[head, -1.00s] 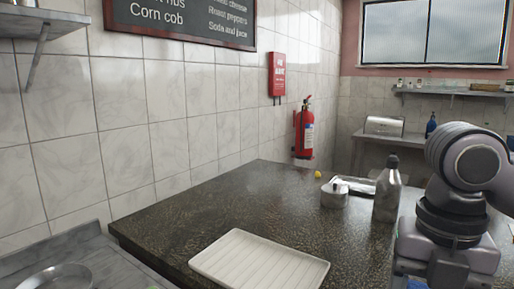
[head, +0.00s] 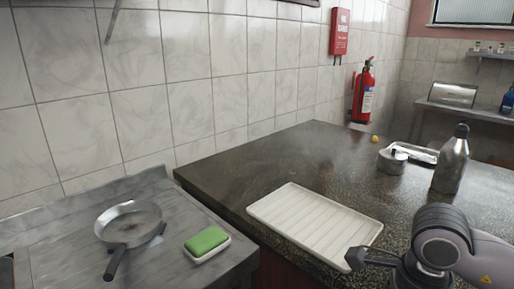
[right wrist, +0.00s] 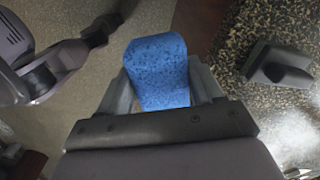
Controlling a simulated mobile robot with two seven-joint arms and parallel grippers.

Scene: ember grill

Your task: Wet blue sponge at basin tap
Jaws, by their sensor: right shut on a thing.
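In the right wrist view my right gripper (right wrist: 160,95) is shut on the blue sponge (right wrist: 160,70). The sponge is speckled blue with a rounded end, and its sides sit between the two fingers. Part of it is hidden by the gripper body. In the head view only part of my own arm shows at the lower right, and the blue sponge is not seen there. No basin or tap is visible in either view. My left gripper is not recognisable in either view.
A green sponge (head: 206,240) lies on a white dish beside a frying pan (head: 129,222) on the left grey counter. A white ribbed tray (head: 310,222) lies on the dark worktop (head: 270,160). A metal bottle (head: 451,163) and a small pot (head: 391,161) stand farther right.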

